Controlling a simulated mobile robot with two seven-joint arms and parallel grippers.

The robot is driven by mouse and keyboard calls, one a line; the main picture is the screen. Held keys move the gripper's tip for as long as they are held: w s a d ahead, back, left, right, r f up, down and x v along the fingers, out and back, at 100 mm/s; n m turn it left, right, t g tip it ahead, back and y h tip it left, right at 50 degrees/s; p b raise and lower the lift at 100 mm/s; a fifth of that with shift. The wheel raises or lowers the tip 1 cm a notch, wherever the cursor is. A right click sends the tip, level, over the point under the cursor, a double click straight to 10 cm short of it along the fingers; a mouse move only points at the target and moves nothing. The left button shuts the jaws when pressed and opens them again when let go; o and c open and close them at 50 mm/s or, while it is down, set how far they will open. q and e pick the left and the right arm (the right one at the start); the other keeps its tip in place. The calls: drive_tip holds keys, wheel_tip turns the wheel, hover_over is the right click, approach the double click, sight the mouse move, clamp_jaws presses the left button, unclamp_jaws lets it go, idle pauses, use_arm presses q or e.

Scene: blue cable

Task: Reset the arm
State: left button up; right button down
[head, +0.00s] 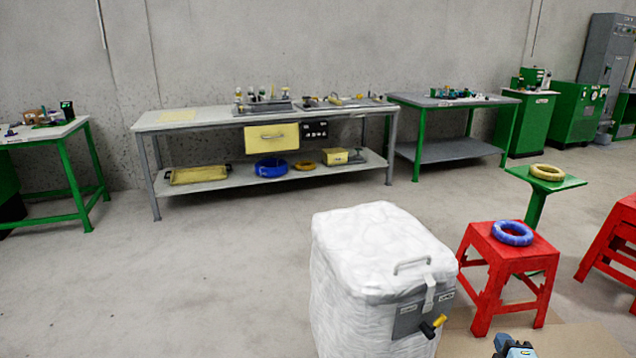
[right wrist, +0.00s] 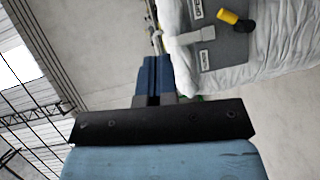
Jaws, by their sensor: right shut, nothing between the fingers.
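My right gripper (head: 513,347) shows at the bottom edge of the head view, low and to the right of the white wrapped box. In the right wrist view its blue fingers (right wrist: 153,78) are together, with nothing between them. A coiled blue cable (head: 512,233) lies on a red stool (head: 510,254), apart from the gripper and farther back. My left gripper is in neither view.
The white wrapped box (head: 365,250), with a handle and a yellow-black valve (head: 432,326), stands close in front. A tan coil (head: 547,172) lies on a green stand (head: 560,183). Workbenches (head: 215,118) line the back wall. The floor at left is clear.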

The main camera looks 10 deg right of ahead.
drive_tip(key=s+a+r+m+g+y, duration=0.15)
drive_tip(key=s+a+y, duration=0.35)
drive_tip(key=a, duration=0.7)
drive_tip(key=s+a+r+m+y, duration=0.2)
drive_tip(key=s+a+r+y, duration=0.3)
drive_tip(key=a, duration=0.7)
drive_tip(key=s+a+r+m+g+y, duration=0.15)
drive_tip(key=s+a+y, duration=0.35)
drive_tip(key=a, duration=0.7)
drive_tip(key=w+a+r+m+t+h, duration=0.2)
drive_tip(key=a+r+m+t, duration=0.1)
drive_tip(key=a+m, duration=0.2)
use_arm(q)
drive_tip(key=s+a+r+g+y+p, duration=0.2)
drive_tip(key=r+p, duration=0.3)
drive_tip(key=p, duration=1.2)
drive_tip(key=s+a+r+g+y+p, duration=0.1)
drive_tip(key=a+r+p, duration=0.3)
drive_tip(key=p, duration=1.2)
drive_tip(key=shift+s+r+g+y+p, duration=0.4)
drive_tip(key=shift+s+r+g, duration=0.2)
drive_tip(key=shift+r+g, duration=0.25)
use_arm(e)
drive_tip(key=s+d+r+g+h, duration=0.3)
drive_tip(key=s+d+r+g, duration=0.1)
drive_tip(key=r, duration=0.7)
drive_tip(key=shift+s+d+g+h, duration=0.15)
drive_tip(key=shift+d+g+h, duration=0.2)
drive_tip(key=shift+d, duration=0.45)
